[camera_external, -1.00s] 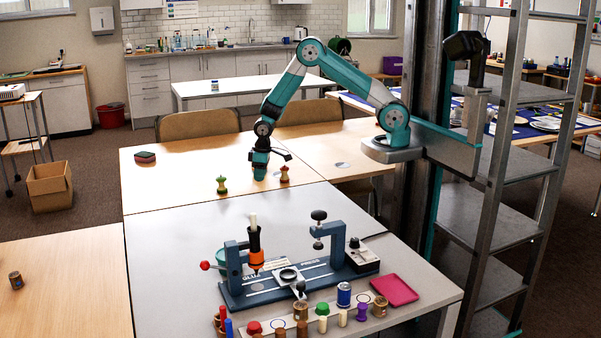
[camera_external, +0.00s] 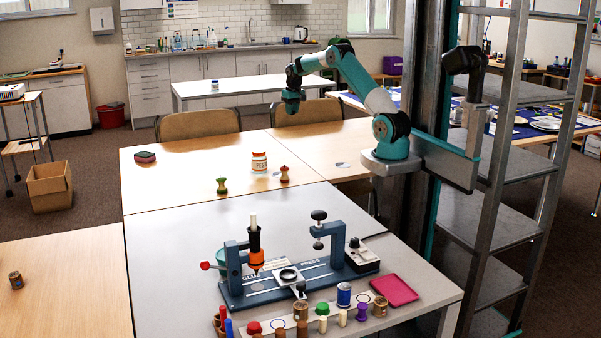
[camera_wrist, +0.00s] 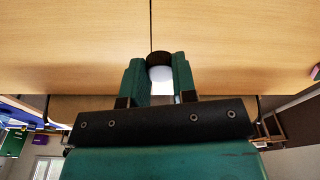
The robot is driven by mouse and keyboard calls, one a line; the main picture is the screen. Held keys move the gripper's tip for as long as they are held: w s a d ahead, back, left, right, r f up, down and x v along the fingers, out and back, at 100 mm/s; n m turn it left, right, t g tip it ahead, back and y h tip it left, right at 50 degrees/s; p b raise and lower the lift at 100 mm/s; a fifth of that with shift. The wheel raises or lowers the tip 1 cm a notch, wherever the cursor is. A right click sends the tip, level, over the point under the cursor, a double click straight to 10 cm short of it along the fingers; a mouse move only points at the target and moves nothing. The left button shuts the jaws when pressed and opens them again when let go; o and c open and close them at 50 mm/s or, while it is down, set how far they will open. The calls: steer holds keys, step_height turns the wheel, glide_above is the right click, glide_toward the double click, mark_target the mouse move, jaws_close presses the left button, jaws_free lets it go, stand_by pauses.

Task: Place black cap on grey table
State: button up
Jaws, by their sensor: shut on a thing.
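My gripper (camera_external: 293,107) is raised above the far side of the wooden tables, pointing down. In the wrist view my gripper (camera_wrist: 159,70) has its two green fingers shut on a small round thing with a black rim, which I take as the black cap (camera_wrist: 158,58); a pale surface shows just below the rim, between the fingers. The cap is too small to make out in the external view. The grey table (camera_external: 170,270) stands in front, nearer the camera, well away from my gripper.
The grey table holds a blue press (camera_external: 270,290), a pink tray (camera_external: 394,290) and several small pieces in front. Its left part is clear.

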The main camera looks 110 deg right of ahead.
steer(key=shift+s+d, duration=0.15)
steer(key=shift+s, duration=0.4)
step_height(320, 180, down, 20)
steer(key=o, duration=0.9)
steer(key=shift+s+r, duration=0.1)
steer(key=shift+o, duration=0.2)
